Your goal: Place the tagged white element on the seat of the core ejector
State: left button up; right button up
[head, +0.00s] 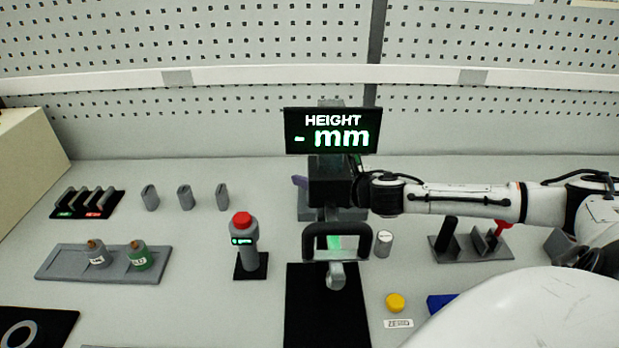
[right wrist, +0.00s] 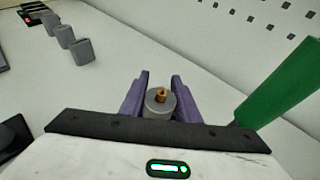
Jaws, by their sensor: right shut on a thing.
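My right gripper (right wrist: 160,80) has its purple fingers closed on a small grey-white element (right wrist: 157,103) with a copper-coloured pin on top. No tag on it is readable. In the head view, the purple fingers (head: 300,182) show only partly, left of the dark wrist below the height display, and the held element is hidden. A grey stand (head: 445,256) with a black post and a red-handled part is at right; I cannot tell whether it is the core ejector. A labelled white element (head: 97,254) and a labelled green one (head: 138,256) sit in a grey holder. My left gripper is out of view.
The height display (head: 331,131) reads "- mm". A red-button post (head: 242,225) stands left of centre. Several grey blocks (head: 185,197) stand behind it. A small white cylinder (head: 384,243) and a yellow button (head: 395,302) are right of the black mat (head: 305,320).

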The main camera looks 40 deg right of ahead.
jog(key=shift+f, duration=0.2)
jog(key=o, duration=1)
jog(key=shift+o, duration=0.2)
